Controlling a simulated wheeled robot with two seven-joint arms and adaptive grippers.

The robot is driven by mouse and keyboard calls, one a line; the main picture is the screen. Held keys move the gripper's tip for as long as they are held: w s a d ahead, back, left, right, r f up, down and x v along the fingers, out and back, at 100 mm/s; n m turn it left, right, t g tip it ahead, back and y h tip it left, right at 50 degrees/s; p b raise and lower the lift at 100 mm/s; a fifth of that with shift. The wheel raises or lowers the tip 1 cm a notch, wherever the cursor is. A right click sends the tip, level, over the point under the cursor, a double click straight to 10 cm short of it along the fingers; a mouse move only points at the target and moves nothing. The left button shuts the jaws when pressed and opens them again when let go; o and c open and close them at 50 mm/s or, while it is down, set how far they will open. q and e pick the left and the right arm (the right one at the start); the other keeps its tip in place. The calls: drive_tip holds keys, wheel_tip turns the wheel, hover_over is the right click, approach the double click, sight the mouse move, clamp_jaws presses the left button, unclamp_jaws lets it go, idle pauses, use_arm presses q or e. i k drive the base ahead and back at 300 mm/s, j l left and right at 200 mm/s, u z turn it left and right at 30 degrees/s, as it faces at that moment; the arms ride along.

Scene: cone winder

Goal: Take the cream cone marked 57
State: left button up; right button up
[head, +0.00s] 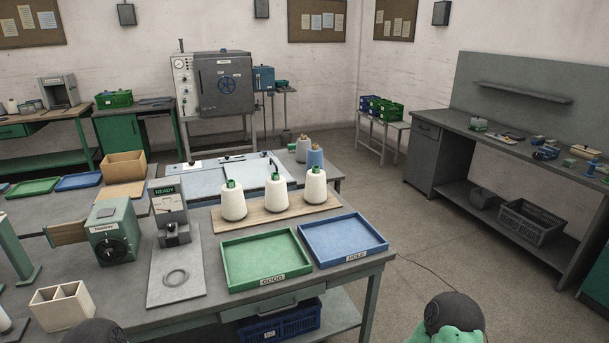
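Three cream cones stand upright in a row on a wooden board (290,219) at the back of the near table: a left one (233,206), a middle one (276,195) and a right one (316,188). Each has a green top. Any number on them is too small to read, so I cannot tell which is marked 57. Parts of my own arms show at the bottom edge, but neither gripper is in view. Nothing touches the cones.
In front of the board lie an empty green tray labelled GOOD (266,281) and an empty blue tray labelled HOLE (357,257). A grey tester reading READY (170,203) stands to the left.

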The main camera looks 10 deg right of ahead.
sight(276, 196)
drive_tip(key=i+l+u, duration=0.15)
drive_tip(key=u, duration=0.25)
drive_tip(key=i+l+u, duration=0.15)
drive_tip(key=u, duration=0.2)
drive_tip(key=i+l+u, duration=0.1)
drive_tip(key=l+u, duration=0.3)
drive_tip(key=j, duration=0.15)
